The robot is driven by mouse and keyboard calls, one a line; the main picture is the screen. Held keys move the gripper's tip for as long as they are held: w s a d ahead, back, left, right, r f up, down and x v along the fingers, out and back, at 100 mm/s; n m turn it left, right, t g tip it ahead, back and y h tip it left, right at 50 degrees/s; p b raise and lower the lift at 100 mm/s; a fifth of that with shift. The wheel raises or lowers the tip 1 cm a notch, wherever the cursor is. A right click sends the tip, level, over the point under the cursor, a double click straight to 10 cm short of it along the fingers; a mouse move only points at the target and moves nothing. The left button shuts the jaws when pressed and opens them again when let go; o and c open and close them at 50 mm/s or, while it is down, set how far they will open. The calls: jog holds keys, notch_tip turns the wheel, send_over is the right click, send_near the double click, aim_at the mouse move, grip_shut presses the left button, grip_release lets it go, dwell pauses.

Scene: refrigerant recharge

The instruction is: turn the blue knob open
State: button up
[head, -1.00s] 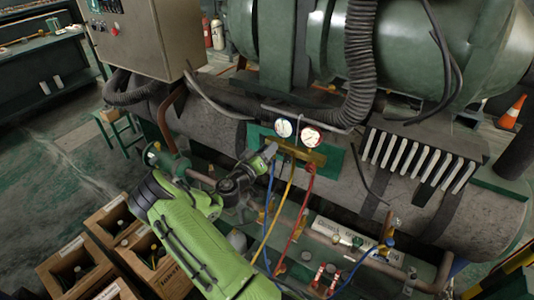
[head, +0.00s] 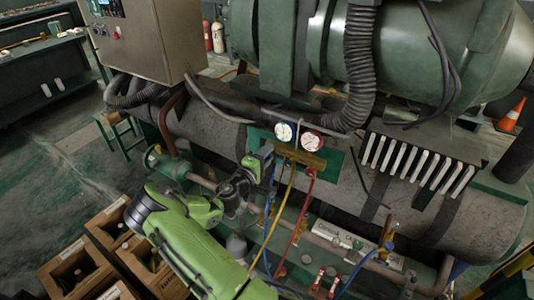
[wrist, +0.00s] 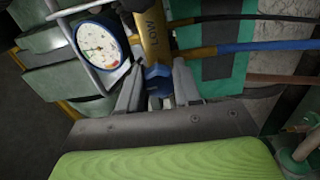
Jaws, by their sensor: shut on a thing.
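The blue knob (wrist: 157,76) sits at the end of the brass manifold body (wrist: 153,40), marked LOW, in the wrist view. My gripper (wrist: 158,88) has its two grey fingers on either side of the knob and is shut on it. In the head view my gripper (head: 266,156) is at the left end of the brass manifold (head: 300,154), and the knob is hidden there. The blue-rimmed gauge (wrist: 99,45) is beside the left finger in the wrist view. It also shows in the head view (head: 284,131), left of the red-rimmed gauge (head: 312,141).
Blue (head: 267,225), yellow (head: 276,225) and red (head: 298,220) hoses hang below the manifold, close to my gripper. A thick corrugated hose (head: 361,65) passes above right. Wooden crates (head: 70,258) stand on the floor at lower left.

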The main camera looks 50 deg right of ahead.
jog(key=shift+w+n+p, duration=0.1)
jog(key=shift+n+p, duration=0.25)
jog(key=shift+n, duration=0.75)
jog(key=o, duration=1)
jog(key=shift+o, duration=0.2)
jog(key=s+a+b, duration=0.1)
jog(key=a, duration=1.4)
jog(key=shift+s+a, duration=0.25)
jog(key=shift+a, duration=0.1)
